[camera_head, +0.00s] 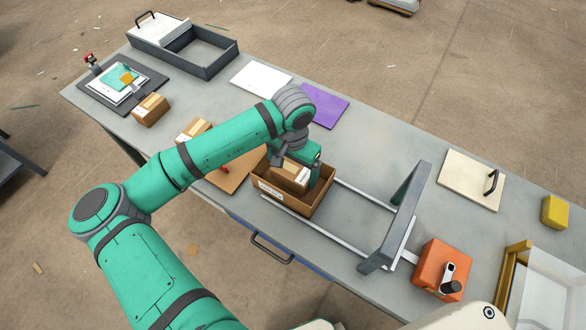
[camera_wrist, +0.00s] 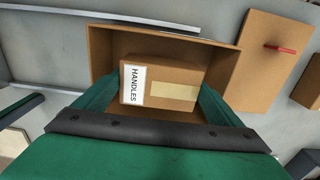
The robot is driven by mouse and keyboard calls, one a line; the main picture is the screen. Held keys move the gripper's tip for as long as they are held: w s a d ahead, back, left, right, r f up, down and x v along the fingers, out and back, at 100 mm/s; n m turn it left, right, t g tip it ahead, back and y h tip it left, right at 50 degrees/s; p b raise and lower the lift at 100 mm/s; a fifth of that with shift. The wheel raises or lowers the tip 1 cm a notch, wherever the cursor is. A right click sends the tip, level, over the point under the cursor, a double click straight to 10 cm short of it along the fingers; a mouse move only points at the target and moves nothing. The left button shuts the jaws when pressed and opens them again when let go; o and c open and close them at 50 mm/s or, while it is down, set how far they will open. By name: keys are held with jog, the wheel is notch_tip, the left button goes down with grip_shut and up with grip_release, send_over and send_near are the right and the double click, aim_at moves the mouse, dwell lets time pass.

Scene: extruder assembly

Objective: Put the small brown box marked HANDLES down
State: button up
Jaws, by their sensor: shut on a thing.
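The small brown box marked HANDLES (camera_wrist: 165,82) is between the two green fingers of my gripper (camera_wrist: 158,92), which is shut on it. In the wrist view its white label faces up at the left, with a pale tape strip at the right. In the head view the box (camera_head: 289,177) is in the open brown carton (camera_head: 318,203), at or just above its rim, below my gripper (camera_head: 296,170). The carton (camera_wrist: 222,36) surrounds the box in the wrist view. I cannot tell whether the box touches the carton's floor.
The carton stands by pale rails (camera_head: 352,198) leading to a grey frame (camera_head: 404,215). A brown panel (camera_head: 232,174) with a red item lies left of it. Other small boxes (camera_head: 151,109), a purple sheet (camera_head: 325,106) and an orange block (camera_head: 440,268) are on the table.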

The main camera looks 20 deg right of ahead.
aim_at(293, 170)
jog(key=shift+f, duration=0.6)
jog(key=o, duration=1.1)
notch_tip(293, 170, up, 13)
jog(key=shift+r, duration=0.15)
